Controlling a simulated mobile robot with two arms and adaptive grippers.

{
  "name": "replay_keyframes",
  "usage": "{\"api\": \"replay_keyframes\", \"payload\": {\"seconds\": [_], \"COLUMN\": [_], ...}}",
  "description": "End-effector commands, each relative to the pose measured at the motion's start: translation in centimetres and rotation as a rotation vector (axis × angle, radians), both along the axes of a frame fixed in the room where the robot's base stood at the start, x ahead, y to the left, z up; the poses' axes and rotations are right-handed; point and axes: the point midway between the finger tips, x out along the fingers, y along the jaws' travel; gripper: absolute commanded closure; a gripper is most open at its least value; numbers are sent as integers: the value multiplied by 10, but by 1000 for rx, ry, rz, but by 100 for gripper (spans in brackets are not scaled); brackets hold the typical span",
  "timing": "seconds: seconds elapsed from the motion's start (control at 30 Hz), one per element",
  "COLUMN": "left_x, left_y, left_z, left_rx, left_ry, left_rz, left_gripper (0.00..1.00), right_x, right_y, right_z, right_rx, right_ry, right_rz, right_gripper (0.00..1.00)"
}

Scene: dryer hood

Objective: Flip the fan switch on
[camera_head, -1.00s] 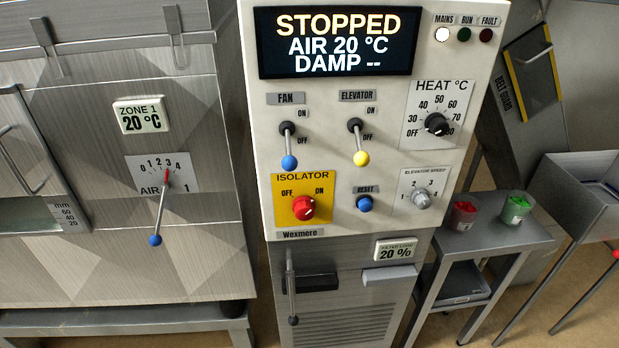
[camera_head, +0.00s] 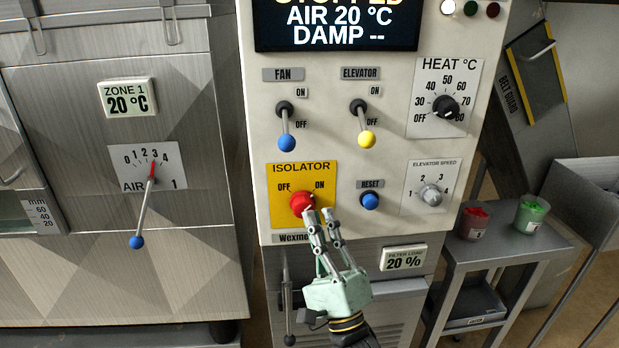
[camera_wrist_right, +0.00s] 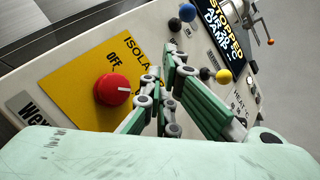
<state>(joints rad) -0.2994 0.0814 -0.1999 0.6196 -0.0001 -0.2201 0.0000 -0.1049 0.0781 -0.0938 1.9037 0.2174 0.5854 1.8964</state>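The fan switch (camera_head: 286,128) is a lever with a blue ball end under the FAN label. It hangs down from its dark pivot, beside OFF. Its blue ball also shows at the top of the right wrist view (camera_wrist_right: 187,12). My right gripper (camera_head: 319,212) is in front of the panel, overlapping the isolator's lower right corner and below the fan switch. Its fingers are close together with a narrow gap and nothing between them. They also show in the right wrist view (camera_wrist_right: 164,62). My left gripper is not in view.
The red isolator knob (camera_head: 301,203) is close to my right fingertips. The elevator switch (camera_head: 366,130), with a yellow ball, hangs down right of the fan switch. The blue reset button (camera_head: 370,201) is below it. The display (camera_head: 337,28) reads AIR 20 °C, its top line cut off.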

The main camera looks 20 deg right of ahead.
Motion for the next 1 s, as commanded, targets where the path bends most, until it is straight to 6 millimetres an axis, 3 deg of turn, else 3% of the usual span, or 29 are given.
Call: {"api": "replay_keyframes", "payload": {"seconds": [0.13, 0.47, 1.0], "left_x": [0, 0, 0], "left_y": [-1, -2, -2], "left_z": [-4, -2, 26], "left_rx": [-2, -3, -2], "left_ry": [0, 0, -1], "left_rz": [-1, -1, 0], "left_gripper": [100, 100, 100], "right_x": [-13, -12, 42], "right_y": [-3, -3, -4], "right_z": [21, 24, 87], "right_rx": [56, 57, 56], "right_ry": [-70, -70, -68], "right_rz": [43, 45, 43], "right_gripper": [100, 100, 100]}}
